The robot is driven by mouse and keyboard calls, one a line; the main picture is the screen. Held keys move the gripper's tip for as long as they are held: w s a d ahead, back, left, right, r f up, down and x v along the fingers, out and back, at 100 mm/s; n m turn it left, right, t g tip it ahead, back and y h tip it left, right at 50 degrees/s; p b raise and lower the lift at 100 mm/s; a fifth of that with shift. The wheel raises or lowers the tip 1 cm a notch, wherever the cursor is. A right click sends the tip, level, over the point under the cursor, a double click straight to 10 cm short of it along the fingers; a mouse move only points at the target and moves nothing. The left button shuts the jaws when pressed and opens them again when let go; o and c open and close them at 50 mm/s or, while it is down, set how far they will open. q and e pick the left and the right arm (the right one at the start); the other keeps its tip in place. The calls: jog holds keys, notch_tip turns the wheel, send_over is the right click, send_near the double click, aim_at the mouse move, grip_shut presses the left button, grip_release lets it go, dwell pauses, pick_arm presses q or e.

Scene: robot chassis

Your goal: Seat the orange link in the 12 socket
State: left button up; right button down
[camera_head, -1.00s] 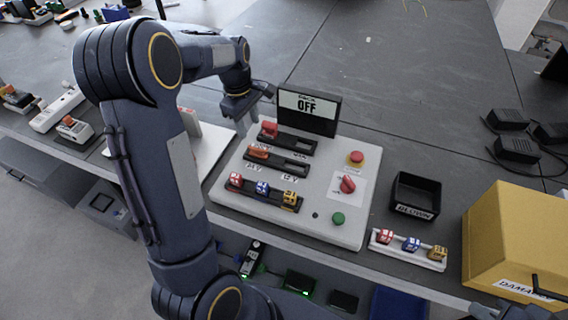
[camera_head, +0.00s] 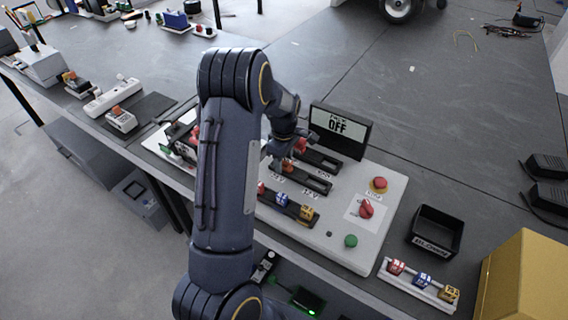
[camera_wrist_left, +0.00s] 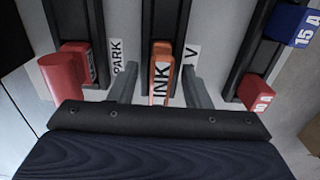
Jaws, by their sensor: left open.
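The orange link (camera_head: 287,165) sits at the left end of the middle dark slot block on the white panel, by the 24 V label. In the wrist view the orange link (camera_wrist_left: 161,72) stands between my two grey fingers, its face lettered "INK" in part. My left gripper (camera_head: 283,160) is open, with a finger on each side of the link and a visible gap to each; the arm hides part of it in the head view. The 12 socket (camera_head: 318,184) is the bare right end of the same block, by the 12 V label. My right gripper is not in view.
A red link (camera_head: 300,146) is in the block behind; a display (camera_head: 340,130) reads OFF. A fuse row (camera_head: 281,201) lies in front. The red knob (camera_head: 366,208), stop button (camera_head: 379,184) and green button (camera_head: 351,241) are to the right, then a black bin (camera_head: 436,230).

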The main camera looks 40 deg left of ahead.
pick_arm(q)
grip_shut()
dwell(0.4)
